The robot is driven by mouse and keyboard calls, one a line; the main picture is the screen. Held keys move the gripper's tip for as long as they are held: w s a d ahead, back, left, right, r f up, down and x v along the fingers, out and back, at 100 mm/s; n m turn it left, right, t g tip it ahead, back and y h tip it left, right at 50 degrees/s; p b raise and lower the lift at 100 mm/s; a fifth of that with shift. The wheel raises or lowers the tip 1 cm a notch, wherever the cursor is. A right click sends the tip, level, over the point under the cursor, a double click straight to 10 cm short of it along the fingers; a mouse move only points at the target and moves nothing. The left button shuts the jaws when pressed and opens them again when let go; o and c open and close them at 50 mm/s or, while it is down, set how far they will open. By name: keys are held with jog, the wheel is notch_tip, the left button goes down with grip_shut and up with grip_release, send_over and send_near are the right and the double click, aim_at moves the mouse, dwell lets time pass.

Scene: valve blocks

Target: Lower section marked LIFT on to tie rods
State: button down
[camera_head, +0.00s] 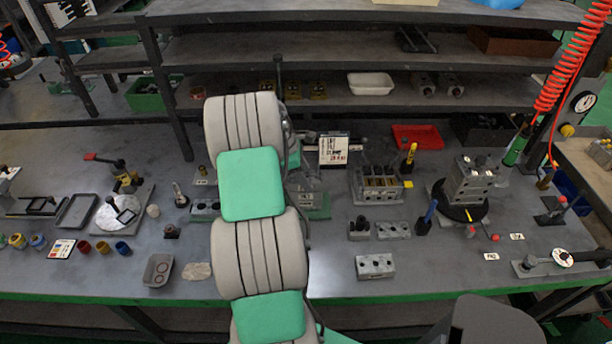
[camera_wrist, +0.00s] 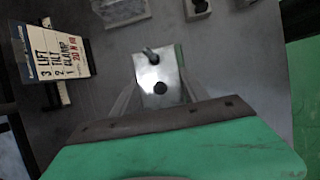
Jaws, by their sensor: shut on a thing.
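In the wrist view my gripper (camera_wrist: 154,88) has its two fingers on either side of a pale metal block (camera_wrist: 151,73), shut on it. The block's top face shows a dark round hole and a short pin or rod end. I cannot read any mark on it, and its underside is hidden. A green edge shows beside the block. A grey block (camera_head: 309,184) on a green base (camera_head: 318,212) shows just right of the arm. I cannot make out the tie rods clearly.
An order card (camera_wrist: 52,50) listing LIFT, TILT and CLAMP stands left of the block; it also shows in the head view (camera_head: 333,151). A multi-bore block (camera_head: 380,184) and a dark turntable with a stacked block (camera_head: 470,184) stand to the right. Shelves rise behind.

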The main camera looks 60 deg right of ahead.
jog(key=shift+f, duration=0.15)
jog(key=shift+c, duration=2.4)
grip_release()
jog(key=shift+f, duration=0.1)
jog(key=v, duration=0.8)
jog(key=shift+b, duration=0.3)
jog(key=shift+f, duration=0.1)
